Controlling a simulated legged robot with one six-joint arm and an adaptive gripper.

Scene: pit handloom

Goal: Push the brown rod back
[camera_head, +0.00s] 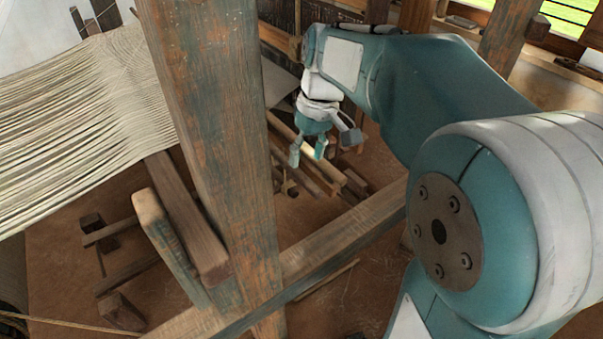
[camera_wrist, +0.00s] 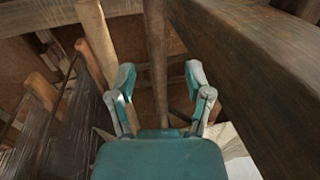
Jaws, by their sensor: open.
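My gripper (camera_head: 308,152) hangs down beyond the thick upright post, with its teal fingers apart. In the wrist view the gripper (camera_wrist: 160,75) is open, with a brown rod (camera_wrist: 156,45) running lengthwise between its two fingers. The fingers stand to either side of the rod, with visible gaps. The rod's near end is hidden behind the gripper's palm. In the head view several wooden bars (camera_head: 318,178) lie below and around the fingers, and I cannot tell which of them is the brown rod.
A lighter rod (camera_wrist: 97,40) runs to the left of the fingers, and a wide dark beam (camera_wrist: 250,60) fills the right. In the head view the upright post (camera_head: 215,130), a low crossbeam (camera_head: 345,230) and stretched pale warp threads (camera_head: 80,120) stand nearer.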

